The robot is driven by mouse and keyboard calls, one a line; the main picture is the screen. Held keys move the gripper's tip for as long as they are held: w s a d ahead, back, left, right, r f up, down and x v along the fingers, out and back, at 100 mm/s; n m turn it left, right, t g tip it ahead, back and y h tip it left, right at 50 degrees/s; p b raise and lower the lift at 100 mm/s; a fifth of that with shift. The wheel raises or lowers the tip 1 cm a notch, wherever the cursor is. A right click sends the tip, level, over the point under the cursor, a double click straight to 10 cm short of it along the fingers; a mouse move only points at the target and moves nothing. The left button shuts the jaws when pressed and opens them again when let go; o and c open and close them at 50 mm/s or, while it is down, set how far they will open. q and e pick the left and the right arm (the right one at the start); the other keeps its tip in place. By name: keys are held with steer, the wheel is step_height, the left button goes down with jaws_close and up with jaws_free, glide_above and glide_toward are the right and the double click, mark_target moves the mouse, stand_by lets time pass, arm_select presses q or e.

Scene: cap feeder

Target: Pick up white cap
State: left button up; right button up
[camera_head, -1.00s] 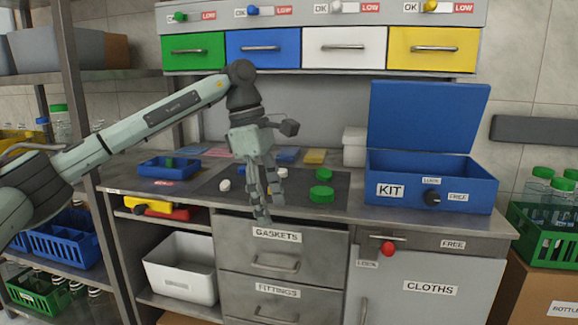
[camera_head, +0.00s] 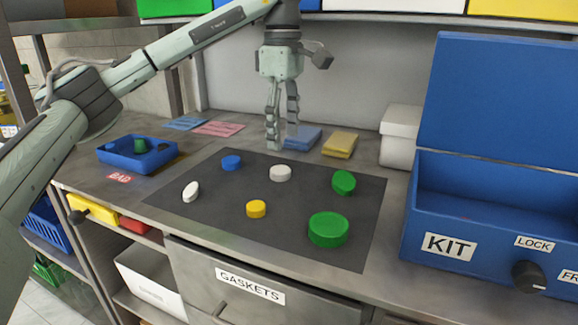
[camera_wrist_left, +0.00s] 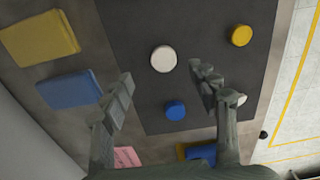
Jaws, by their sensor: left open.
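A round white cap (camera_head: 280,173) lies flat on the dark mat (camera_head: 300,238), towards its back edge. A second white piece (camera_head: 191,192) stands tilted at the mat's left side. My left gripper (camera_head: 281,142) is open and empty, pointing down above the work surface behind the flat white cap. In the left wrist view the flat white cap (camera_wrist_left: 163,59) shows between and just beyond the open fingers (camera_wrist_left: 160,78). The other white piece is partly hidden by the right-hand finger there. My right gripper is out of view.
A blue cap (camera_head: 231,163), a yellow cap (camera_head: 256,209) and two green caps (camera_head: 328,230) (camera_head: 344,183) share the mat. A blue tray (camera_head: 155,160) stands left, the blue KIT box (camera_head: 468,235) right. Blue and yellow sponges (camera_head: 340,144) lie behind.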

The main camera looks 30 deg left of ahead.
mark_target(280, 169)
arm_select(q)
steer(key=f, duration=0.7)
steer(key=shift+s+a, duration=0.3)
steer(key=shift+c, duration=0.6)
steer(key=c, duration=0.7)
